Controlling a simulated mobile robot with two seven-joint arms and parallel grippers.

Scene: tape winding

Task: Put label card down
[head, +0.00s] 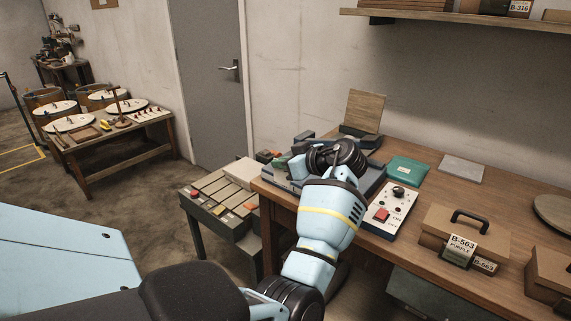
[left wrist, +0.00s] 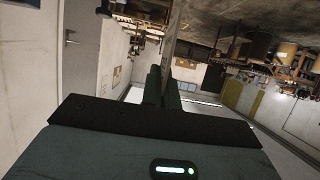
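My left gripper (head: 299,163) is over the left end of the wooden workbench, largely hidden behind my own wrist in the head view. In the left wrist view its two dark fingers (left wrist: 163,88) are close together. A thin, flat grey piece, seen nearly edge-on, stands out from between them; it looks like the label card (left wrist: 175,38). Its printed face cannot be read, and the card cannot be made out in the head view. My right gripper is not in view.
The workbench (head: 405,238) holds a white control box (head: 390,211) with a red button, a teal box (head: 407,170), a grey plate (head: 461,169) and a handled brown box (head: 463,232) labelled B-563. A low rack of trays (head: 222,194) stands left of the bench.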

